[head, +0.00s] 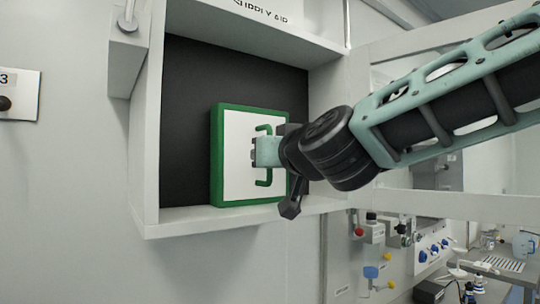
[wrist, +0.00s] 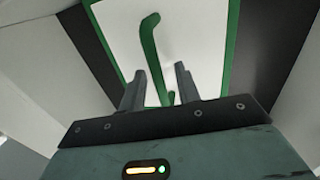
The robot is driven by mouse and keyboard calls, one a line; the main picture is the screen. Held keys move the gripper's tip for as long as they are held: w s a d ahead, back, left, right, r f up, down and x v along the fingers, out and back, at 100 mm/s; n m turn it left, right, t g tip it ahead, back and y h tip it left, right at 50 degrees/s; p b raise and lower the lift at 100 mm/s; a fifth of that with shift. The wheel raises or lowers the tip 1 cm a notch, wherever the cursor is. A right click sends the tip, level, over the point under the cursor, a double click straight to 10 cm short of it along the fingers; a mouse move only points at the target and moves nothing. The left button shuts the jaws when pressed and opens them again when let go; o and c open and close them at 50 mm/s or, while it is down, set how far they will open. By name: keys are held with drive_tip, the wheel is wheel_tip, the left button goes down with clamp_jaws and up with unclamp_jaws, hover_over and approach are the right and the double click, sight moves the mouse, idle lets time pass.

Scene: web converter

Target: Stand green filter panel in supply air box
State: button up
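The green filter panel (head: 232,185) has a green frame, a white face and a green bar handle (head: 264,178). It stands upright inside the open supply air box (head: 146,150), with its lower edge at the box floor, against the dark back. My gripper (head: 256,152) is at the middle of the handle, in front of the panel. In the wrist view the two fingers (wrist: 160,80) are apart on either side of the handle (wrist: 150,45), with gaps showing beside the bar. My wrist hides part of the panel's right side.
The box's side walls, top and front lip surround the panel. There is free room inside the box to the panel's left. A wall unit with valves (head: 385,250) and a bench (head: 505,268) are at the lower right. A small sign (head: 20,95) is at the left.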

drive_tip(key=shift+s+r, duration=0.1)
drive_tip(key=shift+r, duration=0.05)
drive_tip(key=b+v, duration=0.1)
drive_tip(key=v, duration=1)
drive_tip(key=shift+s+d, duration=0.15)
drive_tip(key=shift+s, duration=0.25)
